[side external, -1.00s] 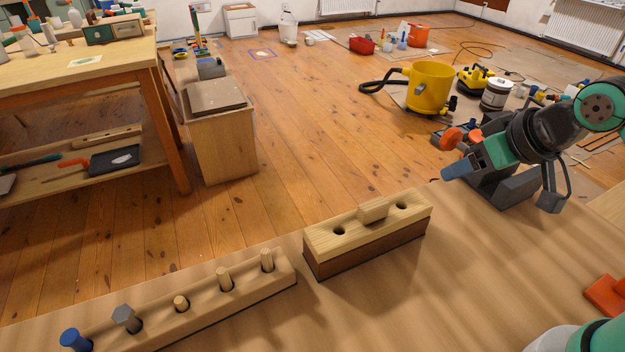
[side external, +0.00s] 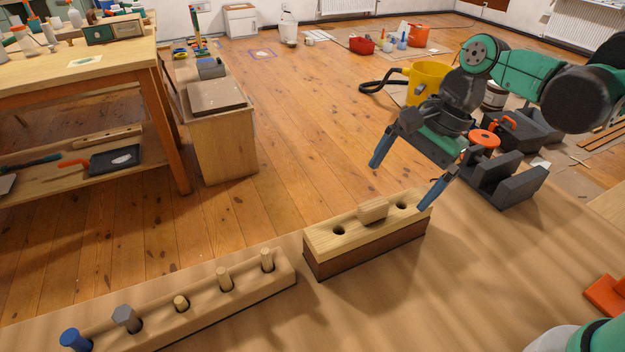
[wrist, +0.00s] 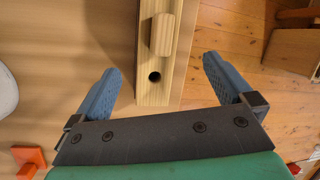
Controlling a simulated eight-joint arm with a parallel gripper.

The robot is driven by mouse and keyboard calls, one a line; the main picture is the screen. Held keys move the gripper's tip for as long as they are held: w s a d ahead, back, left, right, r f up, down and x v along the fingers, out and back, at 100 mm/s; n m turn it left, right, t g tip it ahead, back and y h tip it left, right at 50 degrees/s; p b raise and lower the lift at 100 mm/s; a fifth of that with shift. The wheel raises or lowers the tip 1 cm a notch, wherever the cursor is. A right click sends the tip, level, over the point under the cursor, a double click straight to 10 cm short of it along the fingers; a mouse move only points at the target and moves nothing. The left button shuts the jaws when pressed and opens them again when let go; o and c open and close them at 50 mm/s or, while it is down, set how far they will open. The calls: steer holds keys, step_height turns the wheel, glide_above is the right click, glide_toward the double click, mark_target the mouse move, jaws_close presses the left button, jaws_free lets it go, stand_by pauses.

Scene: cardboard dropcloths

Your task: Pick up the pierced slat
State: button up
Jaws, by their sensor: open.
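The pierced slat (side external: 355,232) is a pale wooden strip with a round hole near each end and a small raised wooden block (side external: 373,211) at its middle. It lies on top of a darker brown block (side external: 370,252). My gripper (side external: 398,187) is open and empty, above and behind the slat's right end, with its blue fingers spread apart. In the wrist view, the slat (wrist: 158,96) runs up from between the fingers, with one hole and the raised block showing. The raised block lies just beyond the fingertips in that view.
A long wooden rack (side external: 205,303) with several pegs, one blue-headed and one grey-headed, stands left of the slat. An orange piece (side external: 606,294) lies at the right edge. The wooden tabletop (side external: 470,290) in front of the slat is clear.

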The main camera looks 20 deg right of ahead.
mark_target(374, 203)
steer(key=a+m, duration=0.1)
steer(key=w+a+f+m+g, duration=0.1)
steer(key=m, duration=0.1)
steer(key=shift+f+g+y, duration=0.25)
steer(key=shift+g+y, duration=0.05)
steer(key=shift+y, duration=0.1)
steer(key=shift+m, duration=0.3)
steer(key=shift+x, duration=2.75)
steer(key=shift+s, duration=0.1)
steer(key=shift+c, duration=0.2)
steer(key=c, duration=1.4)
